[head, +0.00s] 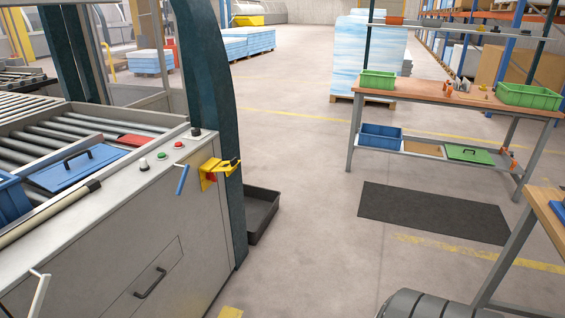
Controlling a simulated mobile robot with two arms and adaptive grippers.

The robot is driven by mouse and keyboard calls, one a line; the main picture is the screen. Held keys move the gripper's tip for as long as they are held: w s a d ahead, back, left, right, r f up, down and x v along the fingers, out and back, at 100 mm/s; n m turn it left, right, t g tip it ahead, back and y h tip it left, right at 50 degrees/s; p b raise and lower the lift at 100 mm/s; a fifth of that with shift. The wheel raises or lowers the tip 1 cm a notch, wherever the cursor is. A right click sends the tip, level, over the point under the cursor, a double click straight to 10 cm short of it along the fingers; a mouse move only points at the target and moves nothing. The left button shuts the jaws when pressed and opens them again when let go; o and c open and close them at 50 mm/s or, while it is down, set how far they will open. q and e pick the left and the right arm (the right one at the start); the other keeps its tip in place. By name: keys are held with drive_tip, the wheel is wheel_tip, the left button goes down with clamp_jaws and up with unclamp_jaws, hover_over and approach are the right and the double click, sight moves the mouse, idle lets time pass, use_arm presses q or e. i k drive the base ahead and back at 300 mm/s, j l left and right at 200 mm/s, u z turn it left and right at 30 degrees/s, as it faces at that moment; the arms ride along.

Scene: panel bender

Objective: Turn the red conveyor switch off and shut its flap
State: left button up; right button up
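The red conveyor switch (211,177) sits in a yellow housing at the corner of the conveyor's grey cabinet, left of centre in the head view. Only a small part of the red shows, so its setting cannot be told. A yellow flap (229,165) with a dark piece at its outer end sticks out to the right from the housing and appears open. Neither of my grippers is in view, and nothing touches the switch or flap.
The cabinet top (120,190) carries several push buttons, with a blue-handled lever (182,180) beside the switch. A dark post (214,80) rises behind it. A black tray (262,214) lies on the floor to its right. Open floor reaches a dark mat (433,212) and workbench (440,91).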

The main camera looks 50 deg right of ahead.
sight(210, 175)
drive_tip(key=z, duration=1.25)
drive_tip(key=u, duration=0.4)
drive_tip(key=i+l+u, duration=0.2)
drive_tip(key=u, duration=0.15)
drive_tip(key=i+l+u, duration=0.15)
drive_tip(key=l+u, duration=0.15)
drive_tip(key=i+l+u, duration=0.15)
drive_tip(key=l+u, duration=0.2)
